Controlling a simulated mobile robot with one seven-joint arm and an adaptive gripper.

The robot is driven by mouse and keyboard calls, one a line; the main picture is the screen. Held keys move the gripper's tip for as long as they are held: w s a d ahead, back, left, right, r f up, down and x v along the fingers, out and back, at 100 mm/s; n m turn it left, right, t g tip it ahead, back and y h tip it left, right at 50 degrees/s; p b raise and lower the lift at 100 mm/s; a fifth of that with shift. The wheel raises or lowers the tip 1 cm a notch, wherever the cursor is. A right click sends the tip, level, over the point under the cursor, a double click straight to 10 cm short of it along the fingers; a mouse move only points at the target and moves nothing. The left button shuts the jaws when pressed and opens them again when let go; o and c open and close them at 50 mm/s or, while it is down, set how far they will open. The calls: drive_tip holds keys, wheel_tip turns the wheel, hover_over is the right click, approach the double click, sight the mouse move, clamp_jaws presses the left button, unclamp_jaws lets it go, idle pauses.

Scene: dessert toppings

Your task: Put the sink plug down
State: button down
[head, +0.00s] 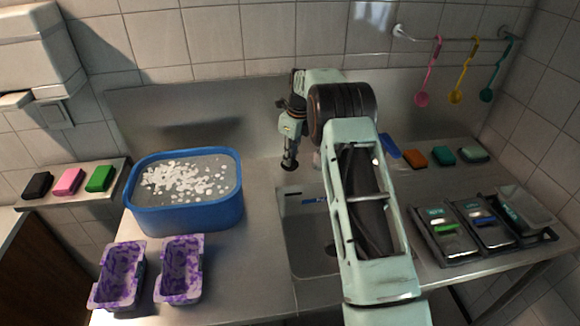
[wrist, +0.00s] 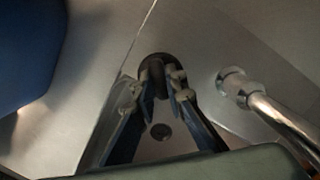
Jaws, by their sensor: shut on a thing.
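My gripper (head: 290,152) points down over the counter at the back left of the sink (head: 302,240). In the wrist view its fingers (wrist: 163,88) are closed on the sink plug (wrist: 156,67), a dark round piece at the fingertips. The plug also shows in the head view (head: 289,166) as a dark disc at the gripper's lower end. I cannot tell whether it touches the counter. My arm hides much of the sink in the head view.
A blue tub (head: 185,220) with white bits in liquid stands left of the sink. A metal tap (wrist: 240,88) is right of the gripper. Two purple trays (head: 122,275) lie front left. Sponges and dark trays (head: 445,240) are at right. Counter between tub and sink is clear.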

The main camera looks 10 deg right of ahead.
sight(290, 168)
drive_tip(key=shift+f+p, duration=0.35)
drive_tip(key=shift+f, duration=1.75)
drive_tip(key=shift+f, duration=0.25)
drive_tip(key=c, duration=2)
unclamp_jaws()
drive_tip(key=shift+r, duration=0.1)
drive_tip(key=shift+o, duration=0.2)
drive_tip(key=r, duration=0.4)
drive_tip(key=s+d+r+b, duration=0.1)
drive_tip(key=r, duration=0.7)
drive_tip(key=shift+s+d+r, duration=0.15)
drive_tip(key=shift+s, duration=0.05)
